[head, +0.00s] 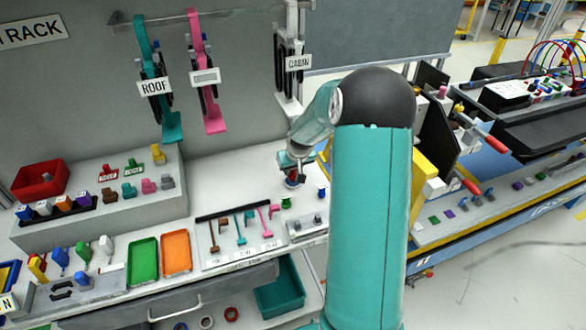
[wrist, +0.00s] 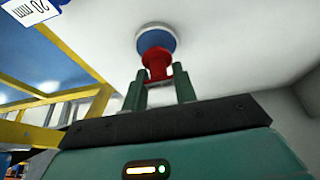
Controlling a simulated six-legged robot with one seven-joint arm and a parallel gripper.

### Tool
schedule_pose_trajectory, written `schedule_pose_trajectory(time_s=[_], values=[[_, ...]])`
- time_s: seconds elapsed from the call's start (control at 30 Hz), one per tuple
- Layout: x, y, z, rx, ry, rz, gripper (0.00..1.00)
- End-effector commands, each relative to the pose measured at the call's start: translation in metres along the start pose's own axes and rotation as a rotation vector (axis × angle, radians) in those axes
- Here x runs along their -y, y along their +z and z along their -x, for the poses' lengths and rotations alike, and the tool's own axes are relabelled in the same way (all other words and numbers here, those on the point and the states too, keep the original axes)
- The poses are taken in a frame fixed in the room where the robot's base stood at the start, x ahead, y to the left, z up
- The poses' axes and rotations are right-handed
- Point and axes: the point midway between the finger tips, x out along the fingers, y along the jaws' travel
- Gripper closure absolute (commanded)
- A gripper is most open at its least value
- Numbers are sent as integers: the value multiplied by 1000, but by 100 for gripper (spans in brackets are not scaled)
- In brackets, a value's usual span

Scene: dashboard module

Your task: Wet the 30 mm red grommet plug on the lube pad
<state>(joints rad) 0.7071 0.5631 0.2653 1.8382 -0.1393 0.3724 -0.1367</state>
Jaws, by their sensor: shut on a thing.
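My gripper (wrist: 159,88) has two dark green fingers shut on the red grommet plug (wrist: 157,64). The plug's flanged red body sticks out beyond the fingertips. A round blue pad with a pale rim (wrist: 155,41), seemingly the lube pad, lies directly past the plug's far end. The plug overlaps the pad in the wrist view; whether they touch I cannot tell. In the head view my gripper (head: 291,164) points down over the white bench, with the red plug (head: 292,178) just under it. The pad is mostly hidden there.
A green plug (head: 286,202) and a blue plug (head: 321,190) stand on the bench close by. A tool board (head: 240,240) lies in front, with orange (head: 176,252) and green (head: 143,260) trays to its left. A yellow frame (wrist: 95,103) is left of my gripper.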

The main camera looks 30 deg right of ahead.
Motion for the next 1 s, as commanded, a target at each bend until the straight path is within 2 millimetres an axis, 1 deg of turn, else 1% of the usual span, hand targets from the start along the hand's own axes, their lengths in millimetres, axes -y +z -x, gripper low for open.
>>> schedule_pose_trajectory(time_s=[1.0], values=[[0,3,-8,0,0,0,97]])
